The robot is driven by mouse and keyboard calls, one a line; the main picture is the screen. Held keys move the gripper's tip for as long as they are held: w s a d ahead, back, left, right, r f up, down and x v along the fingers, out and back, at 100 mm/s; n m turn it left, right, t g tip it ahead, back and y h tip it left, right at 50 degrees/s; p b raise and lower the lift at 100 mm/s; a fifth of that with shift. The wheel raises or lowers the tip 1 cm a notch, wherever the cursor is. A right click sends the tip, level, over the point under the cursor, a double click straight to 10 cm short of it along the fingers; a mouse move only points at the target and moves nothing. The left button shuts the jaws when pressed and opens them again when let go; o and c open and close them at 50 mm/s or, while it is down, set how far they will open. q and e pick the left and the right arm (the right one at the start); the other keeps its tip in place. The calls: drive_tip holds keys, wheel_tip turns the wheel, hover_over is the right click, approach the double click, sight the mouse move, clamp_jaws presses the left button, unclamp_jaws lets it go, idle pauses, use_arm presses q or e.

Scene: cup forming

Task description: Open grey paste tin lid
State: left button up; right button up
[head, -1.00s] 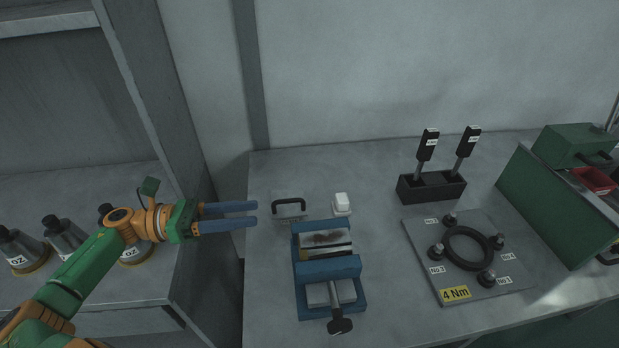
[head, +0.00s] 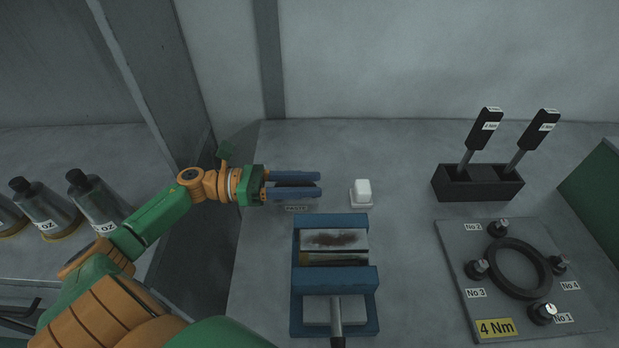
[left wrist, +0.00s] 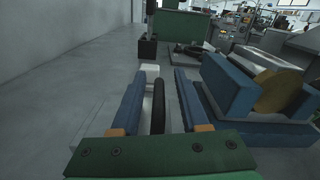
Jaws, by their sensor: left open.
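The grey paste tin is mostly hidden under my left gripper (head: 320,184) in the head view. Its small paste label (head: 297,208) shows just below the fingers. In the left wrist view a black bar handle (left wrist: 158,106) stands between the two blue fingers of my left gripper (left wrist: 158,75). The fingers are apart, one on each side of the handle, and I see a gap on at least one side. I cannot tell whether either finger touches it. My right gripper is not in view.
A blue vise (head: 335,280) stands close in front of the gripper. A small white block (head: 362,190) sits just right of the fingertips. A black holder (head: 478,184) with two screwdrivers and a grey plate (head: 460,262) with a black ring are farther right.

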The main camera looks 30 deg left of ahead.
use_arm(q)
drive_tip(key=shift+w+d, duration=0.25)
drive_tip(key=shift+d, duration=0.1)
drive_tip(key=shift+f, duration=0.1)
clamp_jaws()
idle(1.1)
